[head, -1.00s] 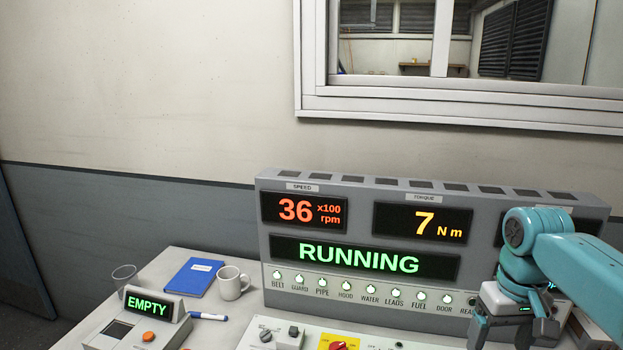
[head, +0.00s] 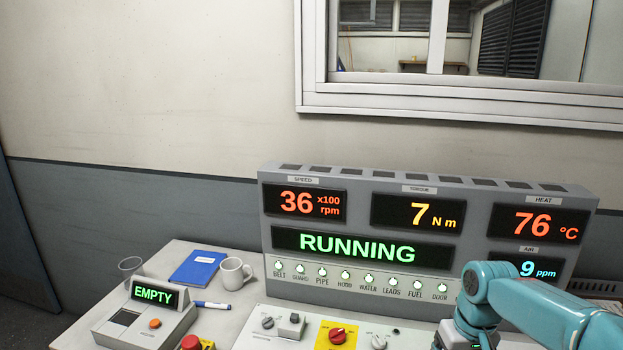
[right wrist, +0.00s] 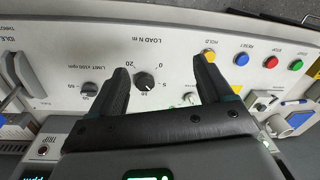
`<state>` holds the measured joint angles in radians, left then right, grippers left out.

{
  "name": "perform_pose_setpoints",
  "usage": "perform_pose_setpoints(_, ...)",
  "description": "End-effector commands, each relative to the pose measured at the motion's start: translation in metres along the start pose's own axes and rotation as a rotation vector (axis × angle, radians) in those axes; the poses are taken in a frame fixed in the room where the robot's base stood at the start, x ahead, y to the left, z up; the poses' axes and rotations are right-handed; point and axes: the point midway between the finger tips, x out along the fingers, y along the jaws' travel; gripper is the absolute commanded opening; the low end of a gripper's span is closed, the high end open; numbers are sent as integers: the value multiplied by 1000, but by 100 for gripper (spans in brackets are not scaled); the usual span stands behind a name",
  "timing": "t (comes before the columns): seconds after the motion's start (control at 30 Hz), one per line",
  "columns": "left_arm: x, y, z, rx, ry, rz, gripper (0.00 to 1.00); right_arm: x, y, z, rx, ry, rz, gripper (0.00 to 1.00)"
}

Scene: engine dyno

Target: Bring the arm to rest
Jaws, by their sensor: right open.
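My right arm comes in at the lower right of the head view, with its teal wrist in front of the right end of the console; its fingertips are below the picture edge there. In the right wrist view my right gripper (right wrist: 160,75) is open and empty, its two dark fingers apart above the white control panel (right wrist: 60,25). The black load knob (right wrist: 145,82) shows between the fingers; I cannot tell how far below them it lies. My left gripper is not in view.
The grey display console (head: 400,283) reads 36 x100 rpm, 7 N m, 76 °C and RUNNING. Coloured buttons (right wrist: 242,59) line the panel.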

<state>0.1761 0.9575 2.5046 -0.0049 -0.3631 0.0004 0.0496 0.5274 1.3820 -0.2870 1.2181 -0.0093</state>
Motion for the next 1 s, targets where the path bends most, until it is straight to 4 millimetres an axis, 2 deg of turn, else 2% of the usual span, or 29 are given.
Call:
perform_pose_setpoints(0.03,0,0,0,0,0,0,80,20,-6,1,-7,-7,-15,80)
perform_pose_setpoints(0.17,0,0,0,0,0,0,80,78,-26,8,-16,-5,-67,80)
perform_pose_setpoints(0.27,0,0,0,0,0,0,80,136,-49,26,-11,-6,-123,80)
perform_pose_setpoints(0.3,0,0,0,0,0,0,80,162,-60,38,-2,-6,-150,80)
perform_pose_setpoints(0.4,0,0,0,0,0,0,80,218,-86,77,36,-3,-208,80)
perform_pose_setpoints(0.5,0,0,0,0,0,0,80,258,-106,120,88,0,-247,80)
perform_pose_setpoints(0.6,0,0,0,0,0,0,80,283,-122,162,139,1,-268,80)
perform_pose_setpoints(0.8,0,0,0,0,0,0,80,303,-137,239,230,-3,-268,80)
perform_pose_setpoints(0.83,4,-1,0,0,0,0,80,308,-138,246,240,-1,-266,80)
perform_pose_setpoints(0.9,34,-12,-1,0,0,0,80,338,-134,238,236,12,-265,80)
perform_pose_setpoints(1.0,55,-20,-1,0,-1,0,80,361,-132,238,235,12,-266,80)
